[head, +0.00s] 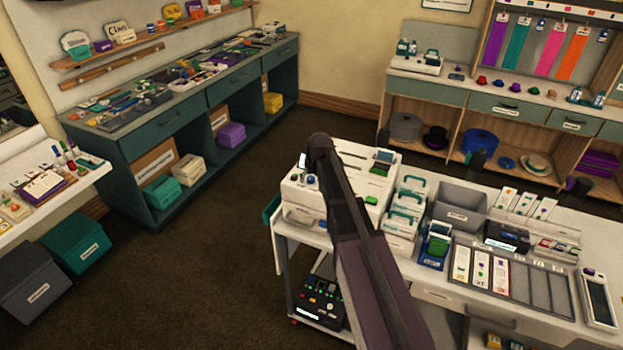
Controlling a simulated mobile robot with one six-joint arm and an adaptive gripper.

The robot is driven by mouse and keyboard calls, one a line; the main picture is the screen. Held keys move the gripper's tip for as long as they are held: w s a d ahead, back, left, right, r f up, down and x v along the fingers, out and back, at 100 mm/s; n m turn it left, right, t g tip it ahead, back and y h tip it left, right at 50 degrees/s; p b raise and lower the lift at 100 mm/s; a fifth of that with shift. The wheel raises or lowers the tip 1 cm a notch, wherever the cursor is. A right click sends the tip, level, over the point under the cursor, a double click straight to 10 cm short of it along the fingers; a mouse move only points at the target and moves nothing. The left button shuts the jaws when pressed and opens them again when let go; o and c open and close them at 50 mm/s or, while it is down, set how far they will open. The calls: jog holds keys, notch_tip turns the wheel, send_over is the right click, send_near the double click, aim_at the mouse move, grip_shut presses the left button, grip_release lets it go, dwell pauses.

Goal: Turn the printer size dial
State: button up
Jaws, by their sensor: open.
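A white boxy machine that looks like the printer (350,177) stands at the left end of the white worktable. A small dark screen (384,156) sits at its back right corner. A small green knob-like part (371,200) shows at its front right, and a small blue one (310,179) at its left. I cannot tell which is the size dial. My arm rises from the bottom and crosses in front of the printer, hiding its middle. My gripper cannot be made out; it is hidden behind my arm.
On the worktable (440,281), right of the printer, are white cases with teal handles (405,209), a grey bin (458,211) and a sectioned card tray (510,283). A black device (321,301) sits on the shelf below. The dark floor (215,270) is clear to the left.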

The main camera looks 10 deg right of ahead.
grip_shut()
jog(key=shift+n, duration=0.4)
jog(key=n+y, duration=0.1)
jog(key=n, duration=0.3)
jog(key=shift+d+g+y, duration=0.15)
jog(key=shift+g+y, duration=0.25)
jog(key=n+g+y, duration=0.1)
jog(key=n, duration=0.3)
dwell(0.4)
